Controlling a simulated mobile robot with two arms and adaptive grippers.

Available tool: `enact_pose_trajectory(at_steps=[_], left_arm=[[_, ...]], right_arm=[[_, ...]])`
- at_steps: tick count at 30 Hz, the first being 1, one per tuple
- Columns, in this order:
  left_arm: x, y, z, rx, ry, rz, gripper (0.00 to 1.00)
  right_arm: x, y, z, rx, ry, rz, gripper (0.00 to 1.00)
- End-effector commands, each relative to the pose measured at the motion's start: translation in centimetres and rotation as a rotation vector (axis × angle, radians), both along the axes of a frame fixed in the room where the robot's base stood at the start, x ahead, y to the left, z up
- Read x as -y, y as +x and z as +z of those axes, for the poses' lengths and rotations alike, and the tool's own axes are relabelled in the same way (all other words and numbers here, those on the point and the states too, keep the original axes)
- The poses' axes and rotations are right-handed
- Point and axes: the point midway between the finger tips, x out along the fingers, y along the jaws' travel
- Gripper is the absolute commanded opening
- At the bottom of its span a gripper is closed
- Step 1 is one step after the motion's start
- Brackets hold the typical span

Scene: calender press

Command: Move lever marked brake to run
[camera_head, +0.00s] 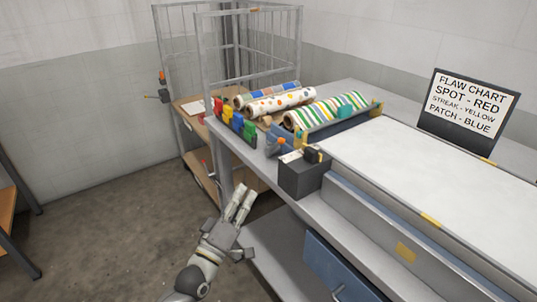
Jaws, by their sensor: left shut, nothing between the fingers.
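No brake or run marking is readable in this view. A small orange-topped control (281,141) stands at the front edge of the bench, left of a dark grey box (304,176) with a black piece on top. A lever-like part with a dark tip (153,97) sticks out from the cage post at the left. I cannot tell which of these is the brake lever. My left gripper (245,191) is shut and empty. It appears low in front of the bench, left of the dark box, apart from these parts. My right gripper is out of view.
Patterned rolls (277,101) lie at the bench's back left beside coloured clips (236,122). A wire cage (250,55) stands behind. A flaw chart (467,105) stands beyond the white surface (432,166). A blue drawer (338,268) is below. Floor at left is clear.

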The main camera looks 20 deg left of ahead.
Motion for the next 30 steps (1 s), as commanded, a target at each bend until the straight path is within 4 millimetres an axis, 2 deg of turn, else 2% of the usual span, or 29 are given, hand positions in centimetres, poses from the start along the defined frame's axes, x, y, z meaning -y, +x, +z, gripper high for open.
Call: enact_pose_trajectory(at_steps=[3, 16, 20, 30], left_arm=[[0.1, -0.2, 1.3, 0.027, -0.022, -0.01, 0.0], [0.2, 0.4, 1.6, 0.028, -0.022, -0.009, 0.0], [0.5, 1.9, 2.3, 0.028, -0.022, -0.008, 0.0], [1.5, 7.5, 4.5, 0.028, -0.021, -0.008, 0.0]], right_arm=[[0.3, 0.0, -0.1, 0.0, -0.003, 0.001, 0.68], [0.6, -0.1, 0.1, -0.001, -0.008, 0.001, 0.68], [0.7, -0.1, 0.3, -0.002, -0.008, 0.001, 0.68], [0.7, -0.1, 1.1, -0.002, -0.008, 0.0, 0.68]])
